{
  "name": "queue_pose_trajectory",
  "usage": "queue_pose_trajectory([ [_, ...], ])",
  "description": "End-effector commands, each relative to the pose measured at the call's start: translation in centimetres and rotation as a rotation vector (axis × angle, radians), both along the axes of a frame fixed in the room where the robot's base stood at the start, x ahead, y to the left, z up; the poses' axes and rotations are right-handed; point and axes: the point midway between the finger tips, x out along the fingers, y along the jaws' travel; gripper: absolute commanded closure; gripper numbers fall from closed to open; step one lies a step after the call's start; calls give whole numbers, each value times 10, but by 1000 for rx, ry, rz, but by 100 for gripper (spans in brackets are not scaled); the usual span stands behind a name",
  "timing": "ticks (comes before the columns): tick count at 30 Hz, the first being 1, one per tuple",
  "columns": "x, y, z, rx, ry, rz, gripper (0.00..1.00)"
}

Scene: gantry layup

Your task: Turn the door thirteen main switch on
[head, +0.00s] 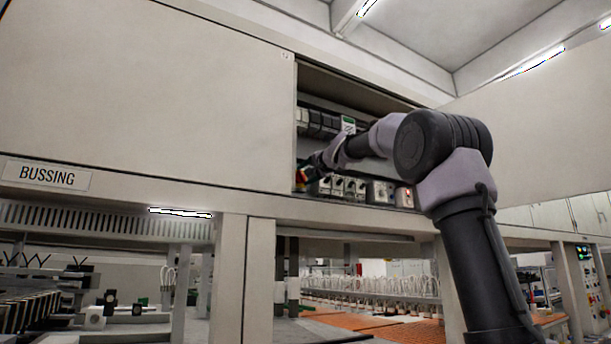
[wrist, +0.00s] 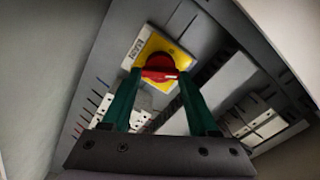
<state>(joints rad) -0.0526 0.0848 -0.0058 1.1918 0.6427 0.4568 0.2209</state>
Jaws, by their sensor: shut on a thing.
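The main switch is a red rotary knob (wrist: 157,65) on a yellow plate (wrist: 152,45) with a small white label beside it, seen in the wrist view. A white mark shows at the knob's lower right edge. My gripper (wrist: 160,77) has its two green fingers on either side of the knob and is shut on it. In the head view the switch (head: 300,177) shows as a small red and yellow patch at the left end of the open cabinet, partly hidden by my gripper. The knob's on and off markings cannot be read.
The open cabinet holds a row of modules (head: 340,187) right of the switch and dark breakers (head: 316,122) above. A closed panel (head: 150,90) lies left; a raised door (head: 540,125) stands right. A bench sign reads BUSSING (head: 47,175).

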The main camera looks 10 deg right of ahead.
Motion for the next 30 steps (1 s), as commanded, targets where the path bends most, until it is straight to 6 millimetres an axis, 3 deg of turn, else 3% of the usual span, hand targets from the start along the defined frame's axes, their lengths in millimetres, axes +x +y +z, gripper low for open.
queue_pose_trajectory([
  [15, 0, -1, -2, 386, 127, -2, 96],
  [30, 0, -1, -3, 505, 166, -1, 96],
])
